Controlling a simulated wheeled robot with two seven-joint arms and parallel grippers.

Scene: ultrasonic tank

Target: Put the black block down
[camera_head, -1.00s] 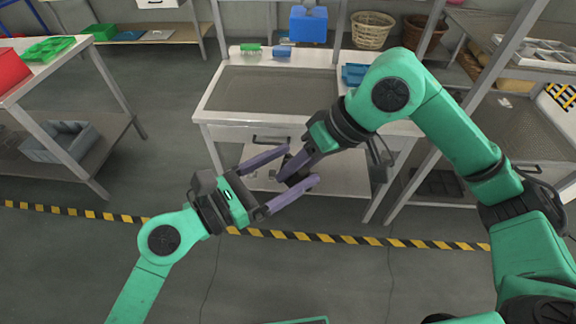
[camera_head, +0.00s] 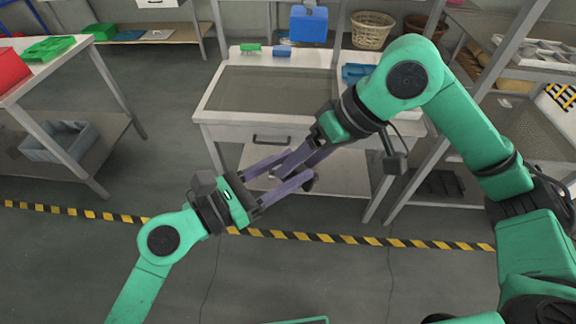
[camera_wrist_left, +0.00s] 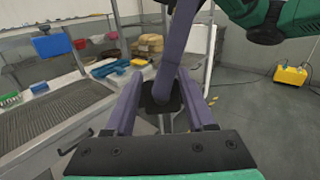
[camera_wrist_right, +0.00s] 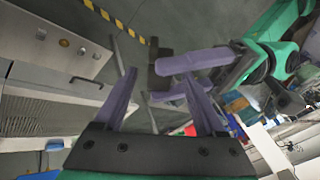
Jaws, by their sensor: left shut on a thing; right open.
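My left gripper (camera_head: 298,170) is shut on the black block, its purple fingers reaching up and right in the head view. The black block (camera_wrist_left: 161,97) shows as a dark shape between the left fingers in the left wrist view. It also shows at the left fingertips in the right wrist view (camera_wrist_right: 154,72). In the head view it is mostly hidden by overlapping fingers. My right gripper (camera_head: 286,172) is open and reaches in from the upper right, its fingers crossing the left ones. Whether it touches the block I cannot tell.
A white bench with a grey sunken top (camera_head: 265,92) stands behind the grippers, with a drawer and lower shelf. A blue box (camera_head: 308,24), a green brush (camera_head: 250,47) and a blue tray (camera_head: 356,73) are near its back. A striped floor line (camera_head: 330,239) runs in front.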

